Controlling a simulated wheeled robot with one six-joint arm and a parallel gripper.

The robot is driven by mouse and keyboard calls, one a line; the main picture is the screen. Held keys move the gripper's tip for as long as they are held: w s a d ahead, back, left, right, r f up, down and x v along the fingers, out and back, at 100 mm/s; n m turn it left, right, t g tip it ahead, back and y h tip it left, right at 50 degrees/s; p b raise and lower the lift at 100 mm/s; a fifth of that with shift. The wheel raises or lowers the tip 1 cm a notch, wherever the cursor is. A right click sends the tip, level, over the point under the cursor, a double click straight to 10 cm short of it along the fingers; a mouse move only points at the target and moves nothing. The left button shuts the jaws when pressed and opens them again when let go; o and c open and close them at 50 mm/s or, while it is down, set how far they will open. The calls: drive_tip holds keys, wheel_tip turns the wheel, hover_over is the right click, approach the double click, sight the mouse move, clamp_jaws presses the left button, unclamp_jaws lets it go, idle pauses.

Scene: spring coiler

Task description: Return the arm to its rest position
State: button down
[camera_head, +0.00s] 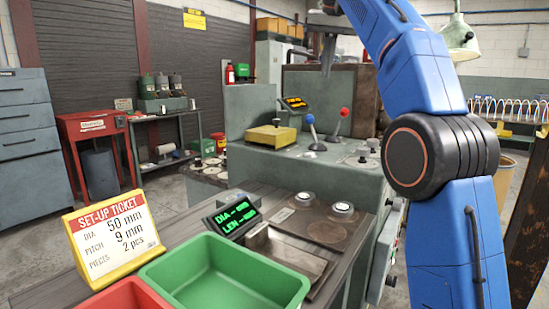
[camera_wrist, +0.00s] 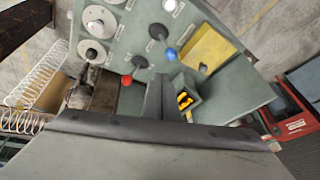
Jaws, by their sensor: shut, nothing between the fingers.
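My blue arm (camera_head: 420,70) rises at the right of the head view, with a black round joint at its bend. It leans up and to the left over the machine. My gripper (camera_wrist: 160,85) shows in the wrist view as two dark fingers close together, with nothing between them. It is above the grey-green coiler (camera_head: 310,165), near the blue-knobbed lever (camera_wrist: 170,54) and the small orange-lit display (camera_wrist: 185,100).
A green bin (camera_head: 225,285), a red bin (camera_head: 120,296), the set-up ticket (camera_head: 112,235) and a green-lit readout (camera_head: 237,215) stand on the front bench. The red-knobbed lever (camera_head: 344,114) and yellow block (camera_head: 270,136) stick up from the coiler. Wire coils (camera_head: 505,110) hang at the right.

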drive_tip(key=s+d+f, duration=0.5)
drive_tip(key=s, duration=0.4)
drive_tip(key=s+d+f+n, duration=0.1)
drive_tip(key=s+d+f, duration=0.1)
drive_tip(key=s+f, duration=0.9)
drive_tip(key=s+d+f, duration=0.2)
drive_tip(key=s+f, duration=0.9)
drive_tip(key=f, duration=0.7)
drive_tip(key=s+d+f+n, duration=0.1)
drive_tip(key=s+d+f, duration=0.2)
drive_tip(key=s+f, duration=0.8)
wheel_tip(320, 180, down, 4)
drive_tip(key=shift+s+f+n, duration=0.2)
drive_tip(key=shift+s+n, duration=0.1)
drive_tip(key=shift+s, duration=0.05)
